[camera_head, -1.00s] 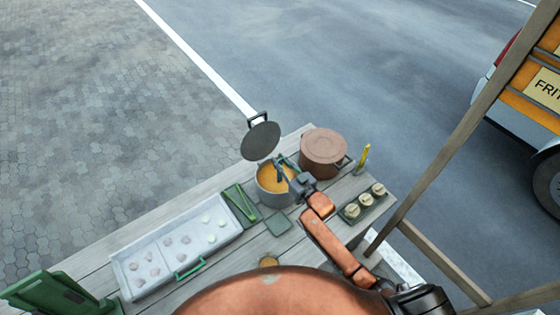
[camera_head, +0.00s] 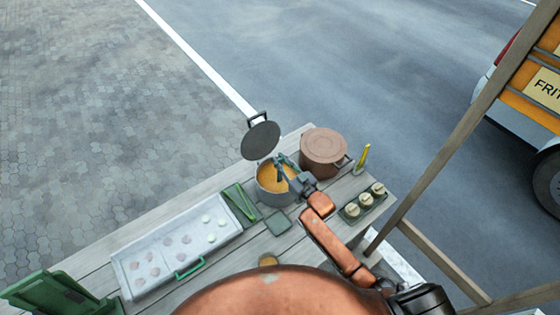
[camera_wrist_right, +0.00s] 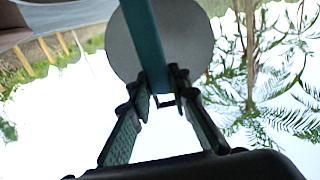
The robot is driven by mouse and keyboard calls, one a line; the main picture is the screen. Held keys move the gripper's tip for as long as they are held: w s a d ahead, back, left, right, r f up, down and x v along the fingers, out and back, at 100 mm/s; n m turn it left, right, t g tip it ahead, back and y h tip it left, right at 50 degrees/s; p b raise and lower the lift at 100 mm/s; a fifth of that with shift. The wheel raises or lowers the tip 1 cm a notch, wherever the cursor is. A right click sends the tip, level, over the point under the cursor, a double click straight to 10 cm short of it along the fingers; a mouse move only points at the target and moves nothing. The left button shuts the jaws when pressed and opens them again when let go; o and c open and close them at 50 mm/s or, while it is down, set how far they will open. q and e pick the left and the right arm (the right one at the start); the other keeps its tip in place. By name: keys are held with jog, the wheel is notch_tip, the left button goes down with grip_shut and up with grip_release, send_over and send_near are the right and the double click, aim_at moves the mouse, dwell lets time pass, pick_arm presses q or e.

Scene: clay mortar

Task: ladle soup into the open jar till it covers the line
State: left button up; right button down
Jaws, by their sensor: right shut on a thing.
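The grey soup pot (camera_head: 275,196) stands open on the table with orange soup (camera_head: 268,178) inside. My right gripper (camera_head: 289,183) is over the pot's right side. In the right wrist view, my right gripper (camera_wrist_right: 163,88) is shut on the teal handle of the ladle (camera_wrist_right: 148,38). The ladle's bowl is not visible; I cannot tell how full it is. A small round open vessel with an orange-brown inside, apparently the open jar (camera_head: 268,260), stands at the near edge, partly hidden by my body. Its line cannot be made out. My left gripper is not in view.
A dark round lid (camera_head: 261,140) stands upright behind the pot. A brown lidded pot (camera_head: 323,150) is to its right. Closed jars (camera_head: 364,199) sit on a green tray. A pale tray (camera_head: 128,268) with pieces lies left. A green square mat (camera_head: 277,222) lies before the pot.

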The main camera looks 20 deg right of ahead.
jog(key=shift+r+p, duration=4.75)
jog(key=shift+r, duration=0.75)
jog(key=shift+f, duration=0.1)
